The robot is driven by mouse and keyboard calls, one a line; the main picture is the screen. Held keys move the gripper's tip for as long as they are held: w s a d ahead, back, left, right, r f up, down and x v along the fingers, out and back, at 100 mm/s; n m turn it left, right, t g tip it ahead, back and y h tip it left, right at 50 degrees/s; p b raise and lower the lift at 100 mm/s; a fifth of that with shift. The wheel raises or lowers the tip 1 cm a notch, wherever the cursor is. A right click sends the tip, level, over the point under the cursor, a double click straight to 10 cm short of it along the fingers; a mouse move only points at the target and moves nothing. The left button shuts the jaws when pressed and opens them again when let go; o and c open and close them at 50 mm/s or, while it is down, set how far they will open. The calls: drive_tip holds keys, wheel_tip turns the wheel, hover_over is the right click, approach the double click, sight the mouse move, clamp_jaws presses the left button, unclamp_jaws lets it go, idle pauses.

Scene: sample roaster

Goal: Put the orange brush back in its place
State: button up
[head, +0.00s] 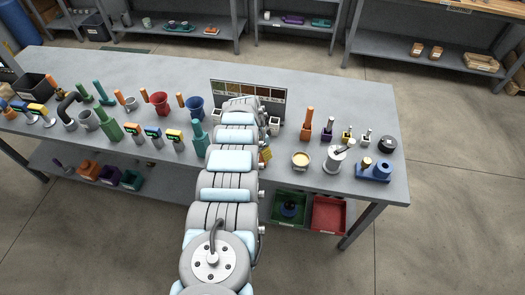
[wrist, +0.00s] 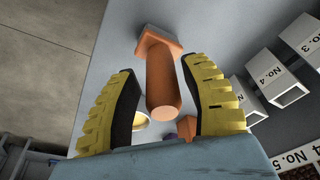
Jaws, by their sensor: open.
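The orange brush (head: 308,117) stands upright on the right part of the grey table in the head view, handle up on a wider block. In the wrist view, what looks like the same orange brush (wrist: 163,85) shows its round handle end towards me and its square head beyond. My gripper (wrist: 160,70) is open, with one yellow-and-black finger on each side of the handle; I cannot tell whether either touches it.
White numbered boxes (wrist: 283,88) stand right of the fingers in the wrist view. Near the brush are a dark purple-based tool (head: 328,130), a cream-filled cup (head: 300,160), a metal canister (head: 335,160) and a blue stand (head: 375,171). Many tools crowd the table's left half.

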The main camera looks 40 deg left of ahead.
drive_tip(key=shift+r, duration=0.15)
drive_tip(key=shift+p+v, duration=0.35)
drive_tip(key=shift+v, duration=0.5)
drive_tip(key=shift+s+r, duration=0.1)
drive_tip(key=shift+r, duration=0.45)
drive_tip(key=v, duration=0.8)
drive_tip(key=shift+r, duration=0.35)
drive_tip(key=shift+s, duration=0.1)
